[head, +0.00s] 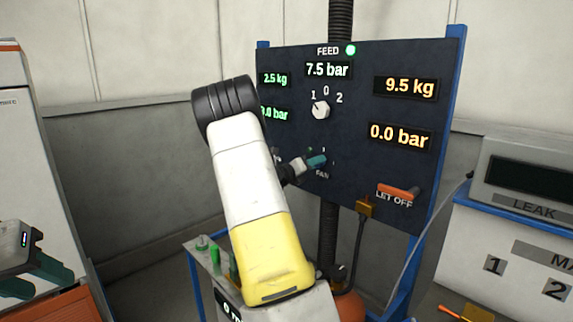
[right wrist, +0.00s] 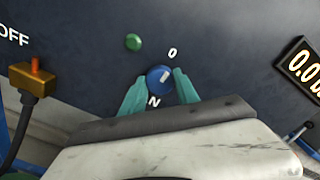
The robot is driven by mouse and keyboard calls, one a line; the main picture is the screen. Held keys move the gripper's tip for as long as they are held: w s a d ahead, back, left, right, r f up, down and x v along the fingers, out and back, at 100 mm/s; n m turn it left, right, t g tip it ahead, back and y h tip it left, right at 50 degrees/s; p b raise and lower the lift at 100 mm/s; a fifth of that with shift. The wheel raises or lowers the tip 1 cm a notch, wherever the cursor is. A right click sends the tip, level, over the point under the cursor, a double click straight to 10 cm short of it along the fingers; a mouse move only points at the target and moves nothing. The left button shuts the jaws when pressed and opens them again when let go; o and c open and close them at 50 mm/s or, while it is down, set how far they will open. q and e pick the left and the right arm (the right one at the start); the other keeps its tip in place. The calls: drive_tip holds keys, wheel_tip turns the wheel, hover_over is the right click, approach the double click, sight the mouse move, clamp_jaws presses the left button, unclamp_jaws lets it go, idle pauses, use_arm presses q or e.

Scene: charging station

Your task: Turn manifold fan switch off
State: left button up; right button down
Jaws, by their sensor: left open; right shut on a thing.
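The fan switch is a round blue knob (right wrist: 160,80) with a white mark on the dark panel (head: 400,60). In the right wrist view the mark points up and to the right, roughly toward the "0"; a letter like "N" sits below the knob. My right gripper (right wrist: 161,92) has its teal fingers on both sides of the knob and is shut on it. In the head view that gripper (head: 316,160) is at the panel above the "FAN" label, and the knob is hidden there. My left gripper (head: 18,287) is at the far left, away from the panel.
Above is a selector knob (head: 320,110) marked 1, 0, 2. An orange "LET OFF" handle (head: 398,192) and a cabled plug (head: 365,206) are at lower right. A green button (right wrist: 133,41) is near the fan knob. A leak tester (head: 530,170) stands right.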

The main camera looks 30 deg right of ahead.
drive_tip(key=shift+n, duration=0.3)
idle(0.4)
drive_tip(key=c, duration=0.9)
unclamp_jaws()
drive_tip(key=v, duration=0.7)
drive_tip(key=shift+a, duration=0.4)
drive_tip(key=shift+s, duration=0.2)
